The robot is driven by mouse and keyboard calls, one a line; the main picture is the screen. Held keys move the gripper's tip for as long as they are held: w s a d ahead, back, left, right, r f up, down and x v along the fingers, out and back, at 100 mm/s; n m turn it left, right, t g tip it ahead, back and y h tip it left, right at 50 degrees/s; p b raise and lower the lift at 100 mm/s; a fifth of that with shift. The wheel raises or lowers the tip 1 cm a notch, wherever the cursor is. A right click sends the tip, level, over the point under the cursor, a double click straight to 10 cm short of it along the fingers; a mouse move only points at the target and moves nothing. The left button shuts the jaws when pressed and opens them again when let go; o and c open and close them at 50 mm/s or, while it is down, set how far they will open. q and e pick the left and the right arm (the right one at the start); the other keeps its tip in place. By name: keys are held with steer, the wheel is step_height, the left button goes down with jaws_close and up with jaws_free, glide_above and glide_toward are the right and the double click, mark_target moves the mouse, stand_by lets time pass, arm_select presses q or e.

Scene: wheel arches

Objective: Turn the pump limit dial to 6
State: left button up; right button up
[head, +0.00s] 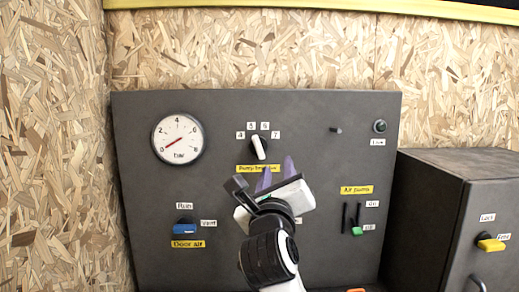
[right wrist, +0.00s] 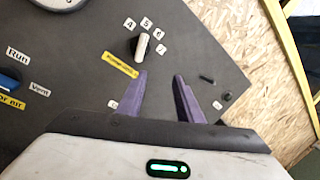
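The pump limit dial (head: 258,147) is a white bar knob on the dark panel, with labels 4, 5, 6 and 7 in an arc above it. Its upper end leans slightly left, toward 5. It also shows in the right wrist view (right wrist: 142,47). Its yellow label (head: 258,169) is partly hidden by my gripper. My right gripper (head: 277,173) has purple fingers spread apart with nothing between them. It is below and a little right of the dial, not touching it; in the right wrist view the fingertips (right wrist: 161,75) point toward the panel. My left gripper is not in view.
The dark panel (head: 225,100) also carries a round bar gauge (head: 178,139), a blue door air knob (head: 185,229), a green-tipped air pump lever (head: 357,231) and a small toggle (head: 336,130). A dark box (head: 440,190) with a yellow handle (head: 491,245) stands at right.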

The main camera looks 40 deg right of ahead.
mark_target(259, 150)
steer(key=w+y, duration=0.1)
steer(key=w, duration=0.2)
steer(key=w+d+r+y+p, duration=0.1)
steer(key=w, duration=0.2)
steer(key=w+d+r+y+p, duration=0.1)
steer(key=w, duration=0.2)
steer(key=shift+w, duration=0.15)
steer(key=shift+w+d+y, duration=0.35)
steer(key=shift+w+y, duration=0.05)
steer(key=shift+w, duration=0.15)
steer(key=shift+f, duration=0.1)
jaws_close()
